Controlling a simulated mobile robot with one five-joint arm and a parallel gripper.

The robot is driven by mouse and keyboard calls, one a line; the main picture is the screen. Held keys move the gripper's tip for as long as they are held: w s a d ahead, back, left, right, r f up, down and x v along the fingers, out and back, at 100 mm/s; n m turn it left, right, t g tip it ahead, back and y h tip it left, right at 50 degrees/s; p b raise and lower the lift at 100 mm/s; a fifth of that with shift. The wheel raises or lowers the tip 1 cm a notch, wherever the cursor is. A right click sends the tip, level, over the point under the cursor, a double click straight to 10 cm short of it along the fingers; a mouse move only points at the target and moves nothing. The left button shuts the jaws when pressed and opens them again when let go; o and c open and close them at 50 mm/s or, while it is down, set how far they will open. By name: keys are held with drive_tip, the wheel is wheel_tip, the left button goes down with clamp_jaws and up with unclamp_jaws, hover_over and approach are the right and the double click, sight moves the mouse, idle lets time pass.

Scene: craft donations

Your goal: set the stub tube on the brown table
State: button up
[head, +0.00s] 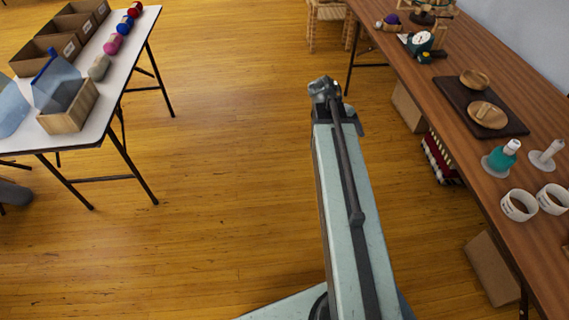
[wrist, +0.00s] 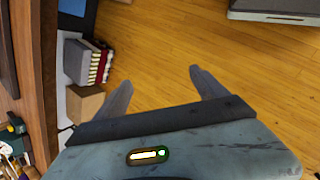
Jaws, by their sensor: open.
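The brown table (head: 461,139) runs along the right side of the head view, and its edge shows at the left of the wrist view (wrist: 45,90). A teal cone on a pale base (head: 502,157) and a bare white tube-like spindle on a base (head: 546,153) stand upright on it. I cannot tell whether either is the stub tube, and I see nothing else clearly matching it. My gripper (wrist: 162,88) is open and empty above the floor, to the left of the brown table. In the head view its fingers are mostly hidden behind my arm.
Two white cups (head: 519,205) and a dark board (head: 450,89) with wooden dishes occupy the brown table. A white table (head: 118,56) at left holds brown boxes, yarn balls and a wooden bin (head: 68,113). Cardboard boxes (head: 492,268) sit below the brown table. Floor between tables is clear.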

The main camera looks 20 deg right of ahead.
drive_tip(key=w+a+f+m+t+y, duration=0.1)
drive_tip(key=a+y, duration=0.1)
drive_tip(key=a, duration=1.3)
drive_tip(key=w+a+f+m+t+y, duration=0.1)
drive_tip(key=a+m+y, duration=0.1)
drive_tip(key=a, duration=1.3)
drive_tip(key=shift+w+f+m+y, duration=0.3)
drive_tip(key=shift+w+f+y, duration=0.1)
drive_tip(key=shift+y, duration=0.3)
